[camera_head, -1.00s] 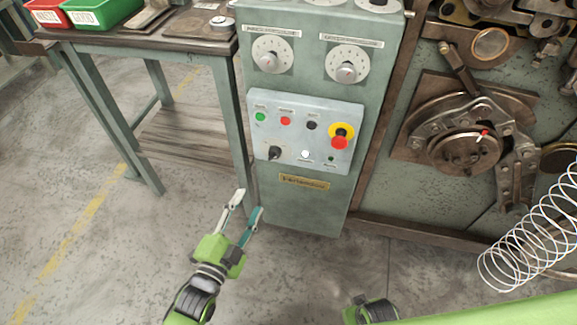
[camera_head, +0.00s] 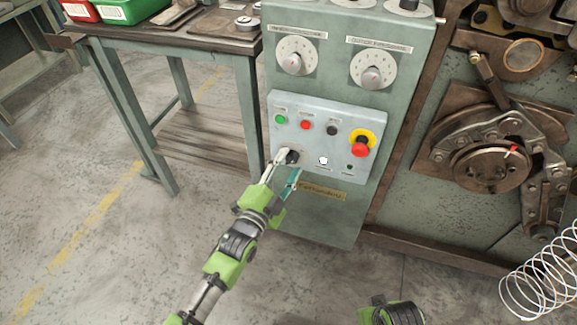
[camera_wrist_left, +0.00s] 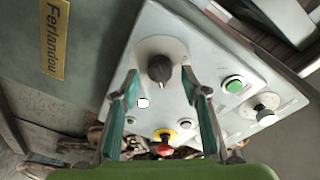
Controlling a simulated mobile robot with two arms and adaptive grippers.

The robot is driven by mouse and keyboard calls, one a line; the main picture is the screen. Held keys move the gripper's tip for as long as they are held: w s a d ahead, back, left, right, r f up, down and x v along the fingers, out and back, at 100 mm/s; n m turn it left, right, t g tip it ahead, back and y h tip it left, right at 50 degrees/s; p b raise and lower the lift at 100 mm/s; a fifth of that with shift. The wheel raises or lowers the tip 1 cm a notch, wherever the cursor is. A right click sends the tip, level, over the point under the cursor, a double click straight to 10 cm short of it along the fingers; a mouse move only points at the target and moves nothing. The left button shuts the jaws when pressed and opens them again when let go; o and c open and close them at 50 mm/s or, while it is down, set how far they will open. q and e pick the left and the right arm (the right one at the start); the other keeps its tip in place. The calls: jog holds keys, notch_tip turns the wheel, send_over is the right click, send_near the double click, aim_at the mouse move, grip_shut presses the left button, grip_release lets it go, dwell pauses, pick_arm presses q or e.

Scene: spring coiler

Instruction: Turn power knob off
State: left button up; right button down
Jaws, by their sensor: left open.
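The power knob is a black rotary knob (camera_head: 291,157) at the lower left of the light grey control panel (camera_head: 316,113). In the left wrist view the knob (camera_wrist_left: 160,68) stands on a round pale plate, ahead of and between the fingertips. My left gripper (camera_head: 285,166) is open at the panel's lower left, its fingers on either side of the knob and partly covering it in the head view. In the left wrist view the gripper (camera_wrist_left: 158,80) shows both fingers apart; I cannot tell whether they touch the knob. My right gripper cannot be made out; only a green-and-black part of my arm shows at the bottom.
A red emergency button on yellow (camera_head: 361,144), a green button (camera_head: 281,119) and a red button (camera_head: 305,125) sit close by on the panel. A workbench (camera_head: 165,60) stands to the left. A wire spring (camera_head: 545,285) is at the lower right.

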pick_arm(q)
jog(key=shift+w+d, duration=0.15)
jog(key=shift+w, duration=0.15)
jog(key=c, duration=1.1)
